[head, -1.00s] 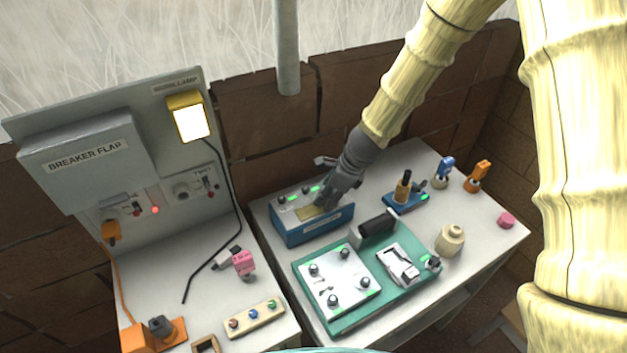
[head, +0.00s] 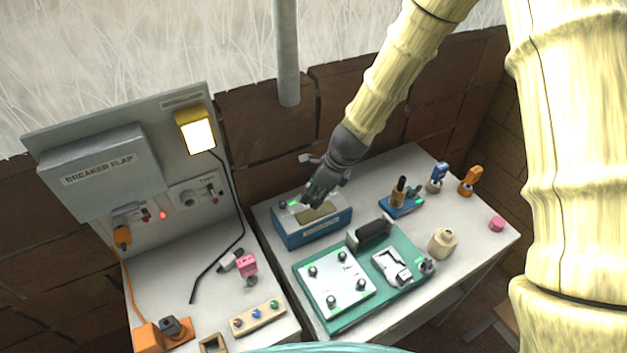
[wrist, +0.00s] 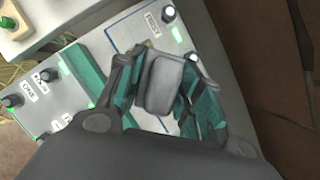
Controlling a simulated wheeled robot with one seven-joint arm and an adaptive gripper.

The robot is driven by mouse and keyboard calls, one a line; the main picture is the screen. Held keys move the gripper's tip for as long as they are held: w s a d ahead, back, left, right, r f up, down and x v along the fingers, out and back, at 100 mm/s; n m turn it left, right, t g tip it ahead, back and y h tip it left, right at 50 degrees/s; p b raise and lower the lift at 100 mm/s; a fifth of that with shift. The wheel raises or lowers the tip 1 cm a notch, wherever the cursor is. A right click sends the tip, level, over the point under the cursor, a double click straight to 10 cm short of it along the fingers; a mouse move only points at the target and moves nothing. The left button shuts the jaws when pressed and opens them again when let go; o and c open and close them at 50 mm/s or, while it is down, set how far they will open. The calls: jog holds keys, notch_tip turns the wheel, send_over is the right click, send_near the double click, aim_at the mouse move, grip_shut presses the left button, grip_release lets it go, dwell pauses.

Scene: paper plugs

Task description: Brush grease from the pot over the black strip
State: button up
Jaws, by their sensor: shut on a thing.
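My gripper (head: 314,198) is over the back left part of a blue box (head: 317,233) with knobs, green lights and a tan-olive panel (head: 322,214) on top. In the wrist view its fingers are shut around a grey, rounded block-like thing (wrist: 165,82). I cannot tell whether this is a brush; its lower end is hidden. A beige pot (head: 443,242) with a narrower top stands right of the green mat. A black bar (head: 374,230) lies in a grey holder at the mat's back edge; I cannot tell if it is the black strip.
The green mat (head: 336,322) holds a white plate with several knobs and a small white device. A blue stand (head: 402,206), blue and orange plugs and a pink piece (head: 497,223) are to the right. A breaker panel (head: 99,170) stands left.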

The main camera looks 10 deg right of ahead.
jog(key=shift+r+p, duration=0.85)
jog(key=shift+r, duration=0.4)
jog(key=shift+f, duration=0.1)
